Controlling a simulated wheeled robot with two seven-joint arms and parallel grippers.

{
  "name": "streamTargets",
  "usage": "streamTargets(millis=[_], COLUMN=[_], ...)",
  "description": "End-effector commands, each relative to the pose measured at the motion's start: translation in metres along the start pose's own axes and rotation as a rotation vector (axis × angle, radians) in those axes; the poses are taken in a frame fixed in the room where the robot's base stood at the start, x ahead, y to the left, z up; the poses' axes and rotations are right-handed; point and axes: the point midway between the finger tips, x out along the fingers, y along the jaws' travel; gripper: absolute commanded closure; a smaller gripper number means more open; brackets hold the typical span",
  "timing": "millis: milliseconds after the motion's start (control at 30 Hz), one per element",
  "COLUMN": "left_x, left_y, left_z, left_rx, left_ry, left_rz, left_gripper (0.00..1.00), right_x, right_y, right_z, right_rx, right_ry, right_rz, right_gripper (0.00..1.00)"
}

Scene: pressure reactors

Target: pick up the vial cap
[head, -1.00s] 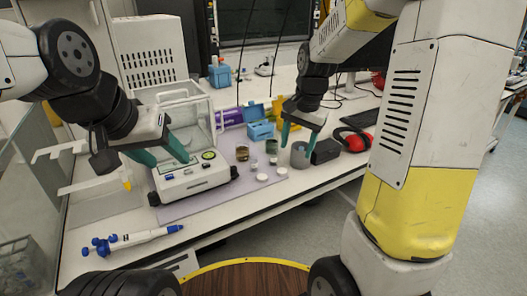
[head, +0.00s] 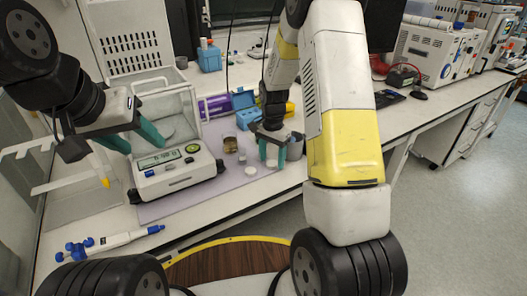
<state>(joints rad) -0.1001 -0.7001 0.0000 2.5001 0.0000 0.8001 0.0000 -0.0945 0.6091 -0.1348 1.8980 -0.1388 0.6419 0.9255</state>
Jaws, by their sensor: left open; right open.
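A white round vial cap (head: 250,171) lies on the lilac mat (head: 212,187), left of my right gripper. A smaller pale piece (head: 242,159) lies behind it, below a glass vial with brown contents (head: 230,146). My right gripper (head: 272,163) is open, its teal fingers pointing down low over the mat, just right of the cap. The gripper and its fingers cover part of the area there, so any other cap under them is hidden or unclear.
The device with a clear hood stands left of the vials. A blue open box (head: 246,112) and a purple box (head: 215,106) stand behind. A blue-and-white pipette (head: 112,242) lies at the front left. A black mouse (head: 418,94) lies on the bench at right.

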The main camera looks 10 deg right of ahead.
Motion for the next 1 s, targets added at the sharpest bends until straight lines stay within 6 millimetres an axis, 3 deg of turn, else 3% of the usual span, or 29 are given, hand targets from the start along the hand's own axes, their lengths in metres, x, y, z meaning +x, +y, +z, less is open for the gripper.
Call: streamTargets(millis=[300, 600, 1000], left_x=[0.0, 0.0, 0.0], left_y=[0.0, 0.0, 0.0], left_z=[0.0, 0.0, 0.0], left_rx=[0.0, 0.0, 0.0], left_ry=[0.0, 0.0, 0.0], left_rz=[0.0, 0.0, 0.0], left_gripper=[0.48, 0.48, 0.48], right_x=[0.0064, 0.0061, 0.0012], right_y=[-0.0001, -0.0001, -0.0003], right_z=[-0.0001, -0.0001, -0.0003], right_rx=[0.0, 0.0, 0.0], right_ry=[0.001, 0.001, 0.002], right_rz=[-0.001, -0.001, -0.002], right_gripper=[0.41, 1.0, 1.0])
